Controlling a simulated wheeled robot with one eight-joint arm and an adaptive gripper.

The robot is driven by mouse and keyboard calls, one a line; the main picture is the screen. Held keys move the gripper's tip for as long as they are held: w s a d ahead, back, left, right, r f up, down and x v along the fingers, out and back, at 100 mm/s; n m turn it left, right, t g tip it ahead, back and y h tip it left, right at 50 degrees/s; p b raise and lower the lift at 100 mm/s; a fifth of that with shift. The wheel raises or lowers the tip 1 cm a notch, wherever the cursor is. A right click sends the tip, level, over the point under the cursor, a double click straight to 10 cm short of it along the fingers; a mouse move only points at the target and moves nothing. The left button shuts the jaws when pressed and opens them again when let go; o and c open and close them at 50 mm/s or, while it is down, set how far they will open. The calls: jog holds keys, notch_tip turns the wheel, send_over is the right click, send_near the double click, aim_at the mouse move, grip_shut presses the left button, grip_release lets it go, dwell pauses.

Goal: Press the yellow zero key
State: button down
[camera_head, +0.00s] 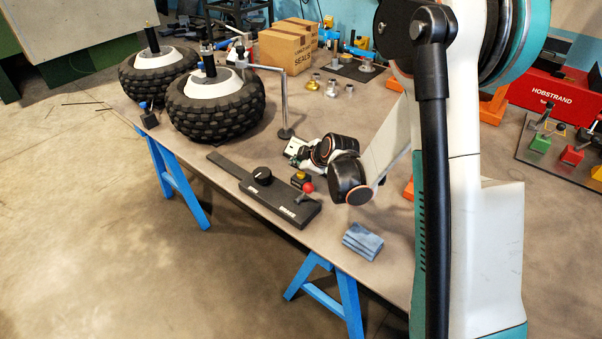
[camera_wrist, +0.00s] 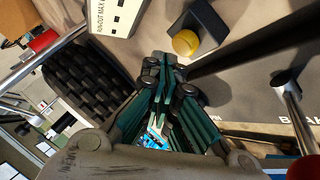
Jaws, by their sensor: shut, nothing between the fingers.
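The yellow key (camera_wrist: 186,42) is a round button on a small dark block, at the upper middle of the wrist view. In the head view a small yellow button on a dark block (camera_head: 300,177) shows beside the red-balled lever. My gripper (camera_wrist: 167,62) has its fingertips together and empty. In the wrist view the tips appear just below and left of the yellow key, with a visible gap in the picture; I cannot tell the height between them. In the head view my arm's end hides the fingertips. No zero marking is legible on the key.
A red-ball lever (camera_head: 307,188) stands on a black panel (camera_head: 292,208) with a round knob (camera_head: 262,176). A metal stand (camera_head: 285,110) and knobby tyres (camera_head: 212,112) are farther left. A white labelled box (camera_wrist: 118,14) lies near the key.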

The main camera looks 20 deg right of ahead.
aim_at(299, 174)
jog(key=shift+f, duration=0.15)
jog(key=shift+f+b, duration=0.3)
jog(key=shift+b, duration=0.2)
jog(key=shift+f+b, duration=0.55)
dwell(0.7)
jog(key=shift+r, duration=0.1)
jog(key=shift+r+p, duration=0.65)
jog(key=shift+r, duration=0.3)
jog(key=shift+r+p, duration=1.6)
jog(key=shift+r, duration=0.85)
